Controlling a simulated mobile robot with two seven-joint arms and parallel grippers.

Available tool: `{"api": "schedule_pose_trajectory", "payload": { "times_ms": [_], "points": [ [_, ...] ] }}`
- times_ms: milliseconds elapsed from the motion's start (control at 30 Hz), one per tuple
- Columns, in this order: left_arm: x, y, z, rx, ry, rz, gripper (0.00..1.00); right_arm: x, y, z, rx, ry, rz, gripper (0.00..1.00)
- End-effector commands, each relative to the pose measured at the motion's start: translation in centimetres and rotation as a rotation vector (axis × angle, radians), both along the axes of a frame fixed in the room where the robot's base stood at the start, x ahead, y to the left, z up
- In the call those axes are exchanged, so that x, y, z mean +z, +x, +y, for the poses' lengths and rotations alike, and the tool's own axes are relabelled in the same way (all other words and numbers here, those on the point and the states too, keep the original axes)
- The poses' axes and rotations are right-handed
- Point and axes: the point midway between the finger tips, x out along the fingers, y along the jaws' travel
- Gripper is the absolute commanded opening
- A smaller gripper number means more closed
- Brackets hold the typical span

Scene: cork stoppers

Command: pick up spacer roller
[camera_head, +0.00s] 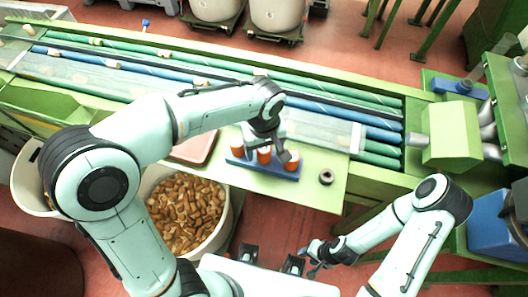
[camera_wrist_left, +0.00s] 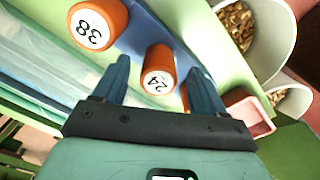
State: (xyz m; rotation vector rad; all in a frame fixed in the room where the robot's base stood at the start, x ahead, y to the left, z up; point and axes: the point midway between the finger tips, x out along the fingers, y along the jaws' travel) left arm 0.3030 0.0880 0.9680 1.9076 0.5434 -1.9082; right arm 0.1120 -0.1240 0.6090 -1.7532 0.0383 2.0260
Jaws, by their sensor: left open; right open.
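Orange rollers with white numbered ends stand in a row on a blue rack (camera_head: 262,170); which one is the spacer roller I cannot tell. In the left wrist view, the roller marked 24 (camera_wrist_left: 158,72) is between the open fingers of my left gripper (camera_wrist_left: 160,68), with no clear grip. The roller marked 38 (camera_wrist_left: 96,26) is to its upper left. A third roller is mostly hidden behind the right finger. In the head view, my left gripper (camera_head: 268,146) is over the rack. My right gripper (camera_head: 311,256) is open and empty, low in the picture.
A small dark ring-like piece (camera_head: 326,177) lies on the green table (camera_head: 318,196) right of the rack. A pink tray (camera_head: 197,148) is left of it. A bin of corks (camera_head: 186,212) stands below. The conveyor (camera_head: 330,128) runs behind.

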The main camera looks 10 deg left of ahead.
Motion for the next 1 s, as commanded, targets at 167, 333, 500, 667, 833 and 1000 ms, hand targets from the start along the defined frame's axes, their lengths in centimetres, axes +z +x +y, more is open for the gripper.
{"api": "schedule_pose_trajectory", "payload": {
  "times_ms": [167, 333, 500, 667, 833, 1000],
  "points": [
    [-2.2, 0.0, 0.0, 0.0, 0.001, 0.002, 0.71, -0.2, -0.1, 0.0, 0.0, 0.0, 0.001, 0.43],
    [-2.4, 0.1, 0.0, 0.001, 0.0, -0.001, 0.71, -0.2, -0.1, 0.0, 0.0, 0.0, 0.001, 0.43],
    [-2.4, 0.1, 0.0, 0.001, 0.0, -0.001, 0.49, -0.2, -0.1, 0.0, 0.0, 0.0, 0.001, 0.43],
    [-2.3, 0.1, 0.0, 0.001, 0.0, -0.001, 0.09, -0.2, -0.1, 0.0, 0.0, 0.0, 0.001, 0.43],
    [-2.3, 0.1, 0.0, 0.001, -0.001, -0.002, 0.1, -0.2, -0.1, 0.0, 0.0, 0.0, 0.001, 0.43],
    [-1.9, 0.1, 0.0, 0.001, -0.001, -0.002, 0.1, -0.2, -0.1, 0.0, 0.0, 0.0, 0.001, 0.43]
  ]
}}
